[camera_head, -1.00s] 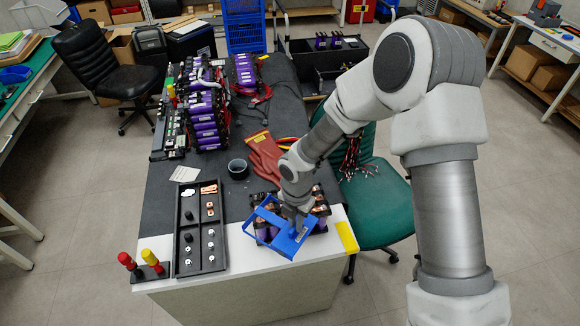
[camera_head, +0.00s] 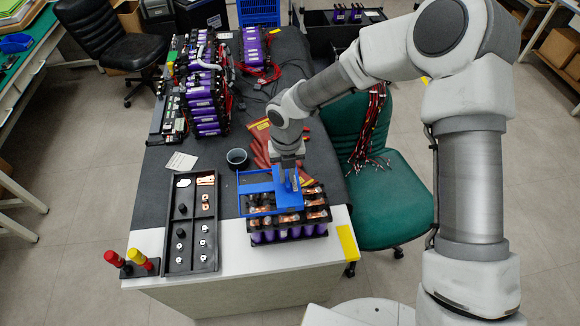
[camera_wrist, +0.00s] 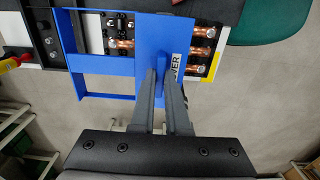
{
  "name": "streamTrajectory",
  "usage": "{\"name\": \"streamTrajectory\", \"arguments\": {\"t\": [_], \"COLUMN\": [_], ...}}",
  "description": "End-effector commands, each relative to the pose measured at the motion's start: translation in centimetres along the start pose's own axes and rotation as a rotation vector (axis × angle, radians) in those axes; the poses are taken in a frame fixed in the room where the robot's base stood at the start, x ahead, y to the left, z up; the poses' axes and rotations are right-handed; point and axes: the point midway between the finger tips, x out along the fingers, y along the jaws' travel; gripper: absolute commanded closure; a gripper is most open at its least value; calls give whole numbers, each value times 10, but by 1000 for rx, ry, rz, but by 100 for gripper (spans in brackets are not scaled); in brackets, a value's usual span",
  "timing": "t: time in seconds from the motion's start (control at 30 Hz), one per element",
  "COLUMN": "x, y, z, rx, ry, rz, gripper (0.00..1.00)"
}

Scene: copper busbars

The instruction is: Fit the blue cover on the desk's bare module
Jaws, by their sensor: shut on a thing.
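The blue cover (camera_head: 257,187) is an open frame with a solid plate at one side. My gripper (camera_head: 288,184) is shut on the raised grip of that plate, which also shows in the wrist view (camera_wrist: 160,72). The bare module (camera_head: 290,234), with purple cells and copper busbars on top, sits on the desk's white front end. The cover appears above the module's back left part and extends past its left side. Copper busbars (camera_wrist: 201,48) show right of the cover in the wrist view. Whether cover and module touch cannot be told.
A black tray (camera_head: 191,262) of small parts lies left of the module. Red and yellow-handled tools (camera_head: 138,261) stand at the front left corner. A dark cup (camera_head: 237,159) and red gloves (camera_head: 262,146) lie behind. A green chair (camera_head: 385,195) stands at the right.

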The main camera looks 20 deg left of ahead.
Motion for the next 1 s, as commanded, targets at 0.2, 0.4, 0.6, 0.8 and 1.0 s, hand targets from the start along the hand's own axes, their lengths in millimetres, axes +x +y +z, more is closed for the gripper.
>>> {"name": "streamTrajectory", "arguments": {"t": [0.2, 0.4, 0.6, 0.8, 1.0], "x": [12, 36, 62, 76, 76], "y": [0, 0, 0, 0, 0], "z": [0, 0, 0, 0, 0], "rx": [0, 0, 0, 0, 0], "ry": [0, 1, 0, 0, 0], "rz": [0, 0, 1, 0, 0], "gripper": [100, 100, 100, 100, 100]}}
